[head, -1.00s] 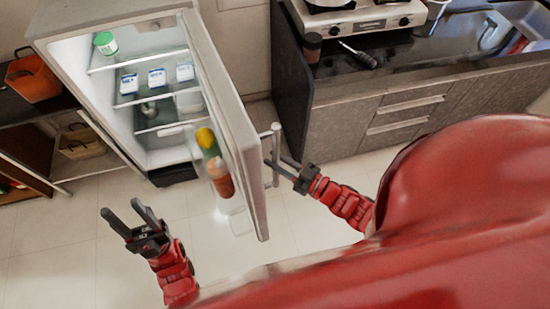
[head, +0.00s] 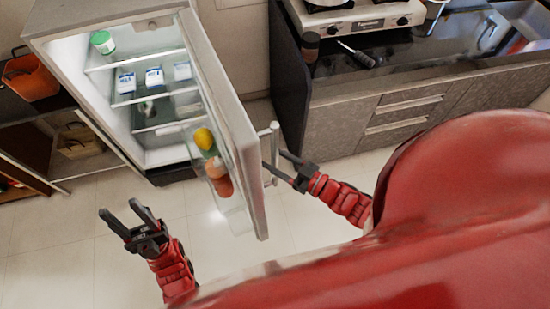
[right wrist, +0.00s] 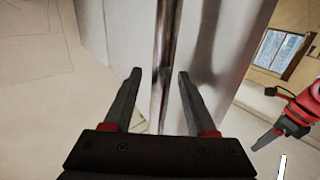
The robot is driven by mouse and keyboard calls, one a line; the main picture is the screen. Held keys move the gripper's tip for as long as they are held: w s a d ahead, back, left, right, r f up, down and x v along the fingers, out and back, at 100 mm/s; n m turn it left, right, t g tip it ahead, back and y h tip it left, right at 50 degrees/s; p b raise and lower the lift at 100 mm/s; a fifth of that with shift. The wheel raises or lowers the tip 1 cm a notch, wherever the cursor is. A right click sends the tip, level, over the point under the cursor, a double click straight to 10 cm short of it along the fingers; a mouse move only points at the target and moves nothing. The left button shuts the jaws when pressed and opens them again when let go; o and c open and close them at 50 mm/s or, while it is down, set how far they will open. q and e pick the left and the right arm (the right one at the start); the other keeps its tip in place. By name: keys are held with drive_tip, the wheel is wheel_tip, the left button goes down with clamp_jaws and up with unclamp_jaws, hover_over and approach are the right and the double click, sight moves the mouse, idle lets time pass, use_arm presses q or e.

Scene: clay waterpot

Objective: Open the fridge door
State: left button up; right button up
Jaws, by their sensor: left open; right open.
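The fridge (head: 120,22) stands at the upper left with its door (head: 224,120) swung wide open, so the lit shelves show. The metal door handle (head: 274,150) is on the door's outer face. My right gripper (head: 274,163) is open at the lower part of the handle. In the right wrist view the handle bar (right wrist: 164,70) runs between the two open fingers (right wrist: 160,75), apart from both as far as I can see. My left gripper (head: 121,214) is open and empty, over the floor in front of the fridge.
Inside are a green-lidded tub (head: 103,42) and several white cartons; a yellow item (head: 204,139) and bottles sit in the door rack. A counter (head: 340,105) with a stove and sink stands right. An orange basket (head: 31,78) is left. The floor (head: 80,245) is clear.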

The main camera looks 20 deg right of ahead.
drive_tip(key=p+v, duration=0.1)
drive_tip(key=v, duration=1.6)
drive_tip(key=shift+s, duration=0.15)
drive_tip(key=shift+d, duration=0.1)
